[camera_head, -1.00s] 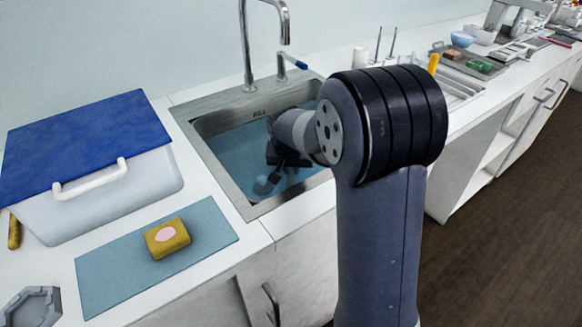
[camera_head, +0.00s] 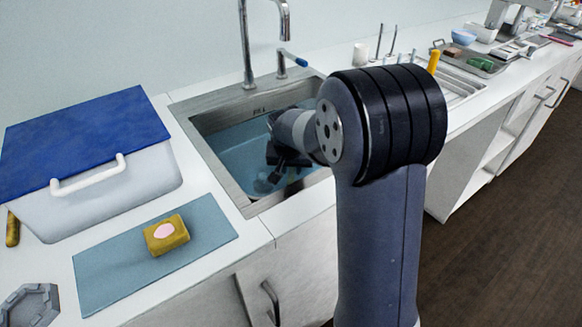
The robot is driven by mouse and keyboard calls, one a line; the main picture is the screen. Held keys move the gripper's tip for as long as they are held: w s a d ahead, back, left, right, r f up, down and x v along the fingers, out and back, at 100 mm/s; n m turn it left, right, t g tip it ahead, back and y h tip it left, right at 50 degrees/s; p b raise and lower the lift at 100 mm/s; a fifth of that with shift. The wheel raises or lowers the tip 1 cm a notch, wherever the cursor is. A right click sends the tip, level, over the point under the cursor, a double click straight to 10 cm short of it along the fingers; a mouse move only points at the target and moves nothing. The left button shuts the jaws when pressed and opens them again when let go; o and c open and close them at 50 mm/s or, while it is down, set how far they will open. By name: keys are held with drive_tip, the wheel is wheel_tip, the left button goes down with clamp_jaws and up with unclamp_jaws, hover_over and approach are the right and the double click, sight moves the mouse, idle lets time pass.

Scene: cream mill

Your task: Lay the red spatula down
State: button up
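My gripper (camera_head: 272,172) is down inside the steel sink (camera_head: 216,165), over or in the bluish water, with my arm reaching in from the right. Its fingers are small, dark and partly hidden by my wrist, so I cannot tell whether they are open or shut. I see no red spatula in or at the gripper. A thin reddish item (camera_head: 557,42) lies far back on the right counter, too small to identify. A rounded grey-blue shape (camera_head: 262,186) shows faintly in the water beside the fingers.
A lidded box with a blue top (camera_head: 85,135) stands left of the sink. A yellow sponge-like block (camera_head: 166,235) lies on a blue-grey mat (camera_head: 110,275). A grey tray (camera_head: 30,305) is at the front left. A faucet (camera_head: 246,45) rises behind the sink. A drying rack (camera_head: 455,88) is right.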

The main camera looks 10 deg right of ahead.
drive_tip(key=o, duration=0.3)
drive_tip(key=p+v, duration=0.1)
drive_tip(key=v, duration=0.9)
drive_tip(key=shift+s+a+r, duration=0.1)
drive_tip(key=shift+s+r, duration=0.05)
drive_tip(key=shift+r, duration=0.2)
